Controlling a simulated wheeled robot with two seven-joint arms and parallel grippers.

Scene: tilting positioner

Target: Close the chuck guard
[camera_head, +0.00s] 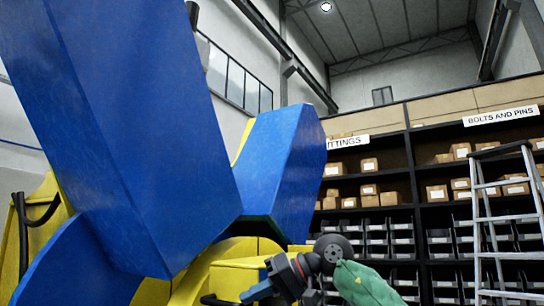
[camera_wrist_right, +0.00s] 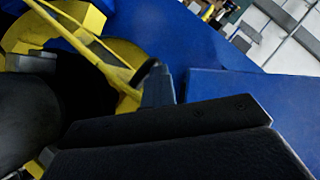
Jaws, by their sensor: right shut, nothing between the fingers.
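Large blue panels (camera_head: 130,130) of the positioner fill the left of the head view, with a second blue panel (camera_head: 282,160) angled beside them. A yellow part (camera_head: 235,275) of the machine shows below. I cannot tell for sure which part is the chuck guard. In the wrist view a yellow ring with thin yellow bars (camera_wrist_right: 92,45) lies at the upper left, around a dark hollow. My right gripper (camera_head: 258,290) is shut and empty, just in front of the yellow part; its grey tip (camera_wrist_right: 158,88) shows near the bars in the wrist view. Contact is unclear. My left gripper is out of view.
Shelves (camera_head: 410,155) with cardboard boxes and grey bins stand behind on the right. A stepladder (camera_head: 480,220) stands at the far right. A blue surface (camera_wrist_right: 235,92) lies close to the right gripper in the wrist view.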

